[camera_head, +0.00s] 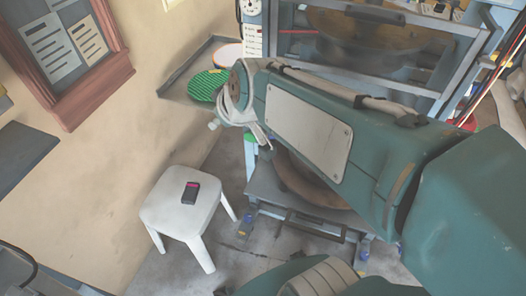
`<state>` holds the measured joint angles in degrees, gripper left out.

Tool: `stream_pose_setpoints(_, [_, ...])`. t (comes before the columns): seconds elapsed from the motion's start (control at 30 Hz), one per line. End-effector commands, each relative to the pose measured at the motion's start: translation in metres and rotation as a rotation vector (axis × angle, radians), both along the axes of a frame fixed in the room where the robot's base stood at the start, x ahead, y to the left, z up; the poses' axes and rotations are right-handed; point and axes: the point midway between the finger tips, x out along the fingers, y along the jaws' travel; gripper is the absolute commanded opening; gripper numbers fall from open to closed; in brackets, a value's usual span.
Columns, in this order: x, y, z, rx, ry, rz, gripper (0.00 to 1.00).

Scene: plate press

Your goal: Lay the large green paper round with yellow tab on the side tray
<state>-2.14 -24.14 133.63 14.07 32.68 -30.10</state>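A round green sheet with a ribbed or striped face (206,84) lies at the left of the press, on a grey-edged shelf or tray (180,77) against the wall. My gripper (262,137) points down in front of the press, below and right of the green round. Its fingers are small and partly hidden by my wrist, so I cannot tell whether they are open or hold anything. A small green patch shows beside the gripper (249,137).
A white round with an orange edge (229,55) lies behind the green one. The blue-grey press frame (268,190) with a brown round plate (300,180) stands behind my arm. A white stool (178,212) with a dark handheld device (191,193) stands left, on open floor.

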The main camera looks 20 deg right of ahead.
Motion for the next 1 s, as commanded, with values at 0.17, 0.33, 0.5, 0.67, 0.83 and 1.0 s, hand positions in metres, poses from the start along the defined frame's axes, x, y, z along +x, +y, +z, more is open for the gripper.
stream_pose_setpoints(0.17, [-0.068, -0.019, -0.005, 0.041, 0.108, -0.172, 0.43])
stream_pose_setpoints(0.33, [-0.111, -0.034, -0.015, 0.056, 0.18, -0.321, 0.43])
stream_pose_setpoints(0.5, [-0.125, -0.039, -0.019, 0.06, 0.204, -0.376, 0.43])
stream_pose_setpoints(0.67, [-0.124, -0.039, -0.019, 0.061, 0.204, -0.377, 0.43])
stream_pose_setpoints(0.83, [-0.124, -0.039, -0.019, 0.061, 0.204, -0.376, 0.43])
stream_pose_setpoints(1.0, [-0.124, -0.038, -0.019, 0.061, 0.204, -0.376, 0.43])
